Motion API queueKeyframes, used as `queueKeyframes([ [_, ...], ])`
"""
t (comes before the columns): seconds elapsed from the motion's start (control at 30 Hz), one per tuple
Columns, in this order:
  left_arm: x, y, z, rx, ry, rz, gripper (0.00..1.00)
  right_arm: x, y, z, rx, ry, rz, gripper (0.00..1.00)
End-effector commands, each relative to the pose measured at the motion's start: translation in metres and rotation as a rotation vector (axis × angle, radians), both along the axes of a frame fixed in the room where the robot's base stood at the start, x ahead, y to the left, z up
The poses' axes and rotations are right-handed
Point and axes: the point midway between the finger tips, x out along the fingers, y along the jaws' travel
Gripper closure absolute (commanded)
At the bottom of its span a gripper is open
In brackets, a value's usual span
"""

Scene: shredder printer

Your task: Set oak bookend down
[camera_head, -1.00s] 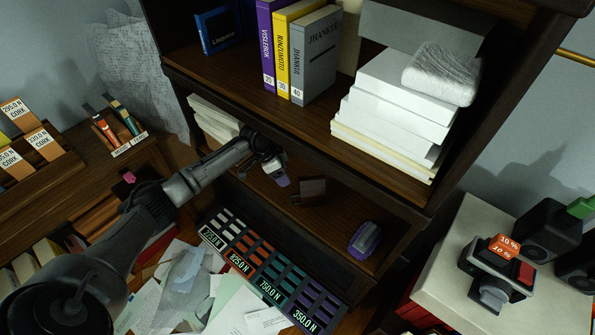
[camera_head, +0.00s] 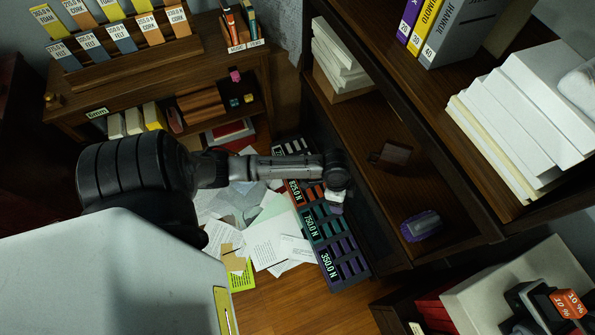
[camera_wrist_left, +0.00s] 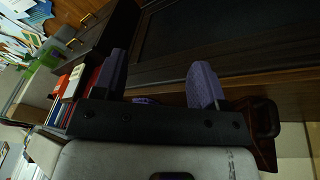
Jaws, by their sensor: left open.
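A small brown block-like piece (camera_head: 393,153), which looks like the oak bookend, rests on the lower shelf of the dark bookcase in the head view. My left gripper (camera_head: 337,204) is left of it, apart from it, in front of the shelf and over the rack of coloured pieces. In the left wrist view the left gripper's two purple-padded fingers (camera_wrist_left: 158,78) are spread with nothing held between them. The bookend cannot be made out with certainty in the wrist view. My right gripper is in neither view.
A purple-and-grey object (camera_head: 421,226) sits on the same shelf, nearer the front right. White stacked slabs (camera_head: 520,130) and books (camera_head: 445,30) fill the shelf above. The labelled rack (camera_head: 325,235) stands below the shelf, beside scattered papers (camera_head: 262,228). Bare shelf surrounds the bookend.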

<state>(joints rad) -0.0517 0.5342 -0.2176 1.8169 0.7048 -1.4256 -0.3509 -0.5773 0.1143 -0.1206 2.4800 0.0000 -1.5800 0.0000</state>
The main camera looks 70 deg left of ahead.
Motion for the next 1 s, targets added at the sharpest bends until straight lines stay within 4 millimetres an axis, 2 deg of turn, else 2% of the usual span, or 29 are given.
queueKeyframes([
  [0.03,-0.030,-0.030,0.000,-0.001,-0.009,0.021,0.34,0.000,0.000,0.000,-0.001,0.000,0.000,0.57],
  [0.13,-0.073,-0.062,0.013,0.023,-0.035,0.109,0.34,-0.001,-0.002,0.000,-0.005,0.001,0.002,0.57],
  [0.23,-0.107,-0.078,0.033,0.047,-0.063,0.223,0.34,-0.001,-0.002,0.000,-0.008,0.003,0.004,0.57],
  [0.4,-0.145,-0.081,0.064,0.087,-0.096,0.398,0.34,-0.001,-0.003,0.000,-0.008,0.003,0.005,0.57],
  [0.6,-0.164,-0.078,0.081,0.114,-0.110,0.496,0.34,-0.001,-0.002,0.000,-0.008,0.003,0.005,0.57],
  [1.0,-0.165,-0.077,0.083,0.117,-0.112,0.503,0.34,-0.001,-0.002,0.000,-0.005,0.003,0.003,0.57],
])
